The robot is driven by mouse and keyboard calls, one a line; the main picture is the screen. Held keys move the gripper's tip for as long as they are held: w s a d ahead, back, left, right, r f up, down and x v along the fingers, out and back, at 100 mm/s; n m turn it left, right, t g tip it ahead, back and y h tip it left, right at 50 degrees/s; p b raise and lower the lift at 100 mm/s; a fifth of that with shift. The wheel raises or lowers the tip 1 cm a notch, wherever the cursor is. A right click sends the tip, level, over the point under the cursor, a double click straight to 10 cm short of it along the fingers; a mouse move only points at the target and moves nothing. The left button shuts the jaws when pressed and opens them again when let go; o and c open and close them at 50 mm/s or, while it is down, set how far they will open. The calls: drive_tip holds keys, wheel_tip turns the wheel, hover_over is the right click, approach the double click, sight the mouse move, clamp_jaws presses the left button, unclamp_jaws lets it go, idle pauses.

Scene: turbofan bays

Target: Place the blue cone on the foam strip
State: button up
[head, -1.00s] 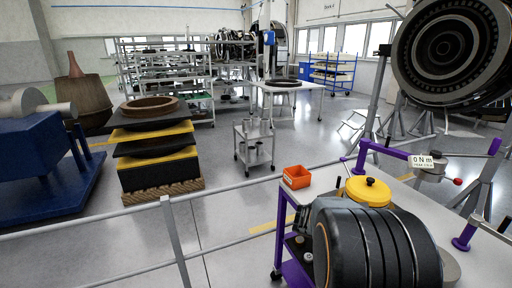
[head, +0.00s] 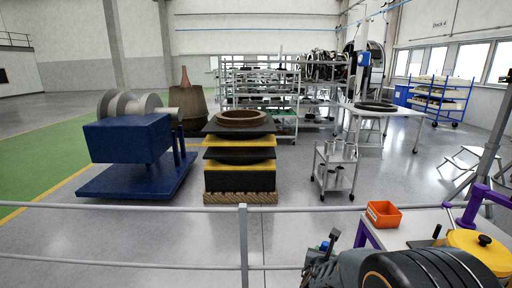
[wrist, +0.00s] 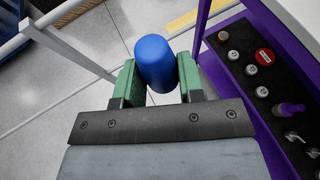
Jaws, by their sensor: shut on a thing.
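The blue cone (wrist: 156,62) is between the two green fingertips of my gripper (wrist: 158,80) in the wrist view. It looks like a rounded blue cylinder from here, and its lower end is hidden. My gripper is shut on it and holds it above the floor. In the head view a bit of blue, likely the cone, shows at my gripper (head: 326,246), beside my dark arm. A black strip (wrist: 240,65) with several small round pieces lies in the purple frame, right of my gripper; I cannot tell whether it is the foam strip.
A grey railing (head: 243,240) crosses in front, and its bars (wrist: 72,53) are left of my gripper. An orange bin (head: 383,215) and a yellow lidded pot (head: 478,250) stand on the bench at right. A purple cylinder (wrist: 290,108) stands on the black strip.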

drive_tip(key=a+n+y, duration=0.1)
drive_tip(key=a, duration=0.4)
drive_tip(key=s+d+r+m+g+h, duration=0.2)
drive_tip(key=s+d+m+g+h, duration=0.15)
drive_tip(key=d, duration=0.75)
drive_tip(key=s+d+r+m+g+h, duration=0.25)
drive_tip(key=d+m+h, duration=0.2)
drive_tip(key=d, duration=0.65)
drive_tip(key=s+d+r+m+g, duration=0.1)
drive_tip(key=s+d+m+g, duration=0.2)
drive_tip(key=s+m+g, duration=0.2)
drive_tip(key=s+d+r+m+g, duration=0.1)
drive_tip(key=s+d+m+g, duration=0.3)
drive_tip(key=s, duration=0.8)
drive_tip(key=m+g, duration=0.2)
drive_tip(key=shift+s+d+g, duration=0.25)
drive_tip(key=shift+d+g, duration=0.05)
drive_tip(key=shift+f, duration=0.1)
